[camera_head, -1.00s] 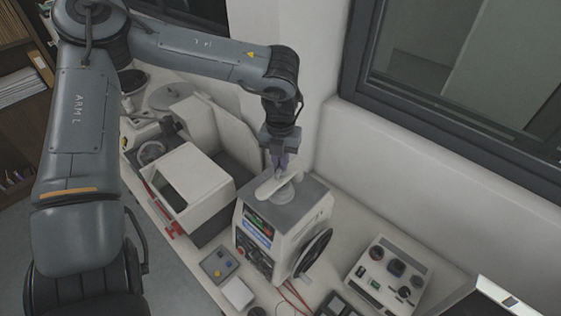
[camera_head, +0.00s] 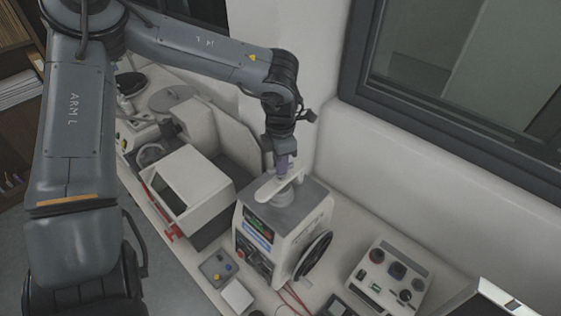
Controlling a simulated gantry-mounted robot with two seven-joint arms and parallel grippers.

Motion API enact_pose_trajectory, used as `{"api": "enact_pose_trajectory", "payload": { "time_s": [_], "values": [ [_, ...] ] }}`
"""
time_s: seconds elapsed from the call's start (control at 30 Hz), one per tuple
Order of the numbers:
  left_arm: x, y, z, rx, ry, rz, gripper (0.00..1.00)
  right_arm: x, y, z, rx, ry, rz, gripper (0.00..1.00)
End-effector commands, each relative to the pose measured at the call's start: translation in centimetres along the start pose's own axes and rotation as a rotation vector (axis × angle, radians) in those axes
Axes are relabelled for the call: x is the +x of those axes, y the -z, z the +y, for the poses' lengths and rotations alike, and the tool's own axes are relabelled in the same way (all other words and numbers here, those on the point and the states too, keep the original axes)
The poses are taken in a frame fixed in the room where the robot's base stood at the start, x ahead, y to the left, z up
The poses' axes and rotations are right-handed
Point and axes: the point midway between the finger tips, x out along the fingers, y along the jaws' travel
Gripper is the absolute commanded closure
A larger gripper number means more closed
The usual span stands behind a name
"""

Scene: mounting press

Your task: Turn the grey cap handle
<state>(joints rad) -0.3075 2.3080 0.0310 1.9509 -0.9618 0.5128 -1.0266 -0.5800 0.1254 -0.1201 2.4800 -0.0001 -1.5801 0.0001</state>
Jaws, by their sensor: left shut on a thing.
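The mounting press (camera_head: 318,215) is a white box with a dark grey top and a front panel with a small lit display. On its top sits the grey cap, with a pale bar-shaped handle (camera_head: 266,190) across it. My left gripper (camera_head: 282,172) comes down from above and is shut on the handle, near its far right end. The fingertips partly hide that end of the handle. My right gripper is not in view.
A white machine with a dark window (camera_head: 190,182) stands left of the press. A control box with knobs (camera_head: 388,275) lies to the right. The wall and window frame (camera_head: 440,130) rise close behind the press.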

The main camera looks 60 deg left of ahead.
Motion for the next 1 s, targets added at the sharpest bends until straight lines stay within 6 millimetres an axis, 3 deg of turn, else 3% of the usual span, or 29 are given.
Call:
{"api": "enact_pose_trajectory", "payload": {
  "time_s": [1.0],
  "values": [
    [-0.09, 0.03, -0.07, 0.912, 0.001, 0.001, 1.00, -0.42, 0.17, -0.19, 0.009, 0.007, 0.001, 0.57]
  ]
}}
